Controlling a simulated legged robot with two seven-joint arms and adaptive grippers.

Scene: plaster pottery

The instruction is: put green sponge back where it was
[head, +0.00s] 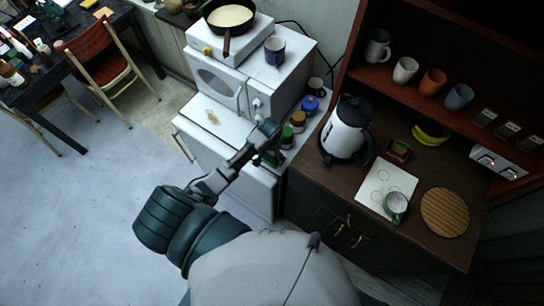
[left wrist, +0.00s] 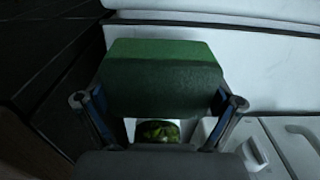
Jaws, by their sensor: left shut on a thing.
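The green sponge (left wrist: 165,75) is a block with a brighter green top face and a darker front face in the left wrist view. My left gripper (left wrist: 159,101) is shut on it, one finger at each side. In the head view, my left gripper (head: 267,150) is near the front edge of the white unit, close to several jars. The sponge is small and mostly hidden by the gripper there. My right gripper does not show in either view.
A white kettle (head: 346,130), a white board (head: 386,187) with a green cup (head: 396,206), a round wooden board (head: 445,212) and a small dark red item (head: 397,151) stand on the brown counter. A microwave (head: 222,85) and a blue-lidded jar (head: 310,104) stand on the white unit.

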